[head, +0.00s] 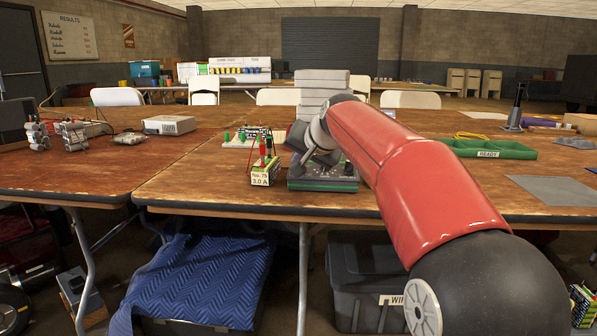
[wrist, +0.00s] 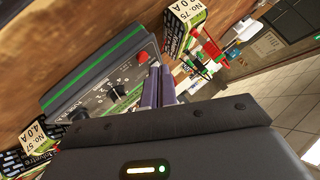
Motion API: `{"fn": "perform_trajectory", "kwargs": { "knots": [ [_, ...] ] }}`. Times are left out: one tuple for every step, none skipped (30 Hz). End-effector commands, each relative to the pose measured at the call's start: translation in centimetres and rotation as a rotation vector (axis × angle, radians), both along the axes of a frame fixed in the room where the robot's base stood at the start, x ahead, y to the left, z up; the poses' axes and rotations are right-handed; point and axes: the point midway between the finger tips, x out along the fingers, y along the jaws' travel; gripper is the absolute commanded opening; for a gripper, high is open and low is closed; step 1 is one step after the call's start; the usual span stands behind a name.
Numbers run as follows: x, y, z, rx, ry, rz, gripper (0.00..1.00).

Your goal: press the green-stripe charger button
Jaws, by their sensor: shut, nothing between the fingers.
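The charger with a green stripe (head: 322,185) sits near the front edge of the wooden table, partly hidden behind my arm in the head view. The wrist view shows its dark grey face, green stripe (wrist: 100,70), black knobs and a red button (wrist: 142,57) at the end nearest my fingers. My gripper (wrist: 161,72) is shut and empty, its fingertips close beside the red button. I cannot tell whether they touch it. In the head view my gripper is over the charger, its fingertips hard to make out.
A battery marked No. 75, 3.0 A (head: 264,180) stands left of the charger, close to my fingers. Another battery marked 4.0 A (wrist: 38,138) is at the charger's other end. A green READY tray (head: 490,150) and grey mat (head: 560,191) lie to the right.

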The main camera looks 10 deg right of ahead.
Motion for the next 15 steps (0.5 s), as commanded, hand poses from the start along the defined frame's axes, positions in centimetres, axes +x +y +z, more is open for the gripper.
{"fn": "perform_trajectory", "kwargs": {
  "knots": [
    [-0.1, 0.0, 0.7, 0.0, -0.001, 0.0, 0.0],
    [-0.1, 0.0, 1.0, 0.0, -0.001, 0.0, 0.0],
    [-0.2, 0.1, 1.4, 0.0, -0.001, 0.0, 0.0],
    [-0.2, 0.1, 1.7, 0.0, -0.001, 0.0, 0.0],
    [-0.3, 0.1, 2.1, 0.0, -0.002, 0.001, 0.0],
    [-0.3, 0.1, 2.5, 0.0, -0.002, 0.001, 0.0],
    [-0.4, 0.2, 2.8, 0.0, -0.002, 0.001, 0.0],
    [-0.4, 0.2, 3.1, 0.0, -0.002, 0.001, 0.0],
    [-0.5, 0.2, 3.5, 0.0, -0.002, 0.001, 0.0],
    [-0.6, 0.3, 3.8, 0.0, -0.002, 0.001, 0.0],
    [-0.6, 0.3, 4.1, 0.0, -0.001, 0.001, 0.0],
    [-0.7, 0.3, 4.4, 0.0, -0.001, 0.001, 0.0],
    [-0.8, 0.3, 4.6, 0.0, -0.001, 0.001, 0.0],
    [-0.8, 0.3, 4.7, 0.0, -0.001, 0.001, 0.0],
    [-0.8, 0.3, 4.8, 0.0, -0.001, 0.001, 0.0]
  ]
}}
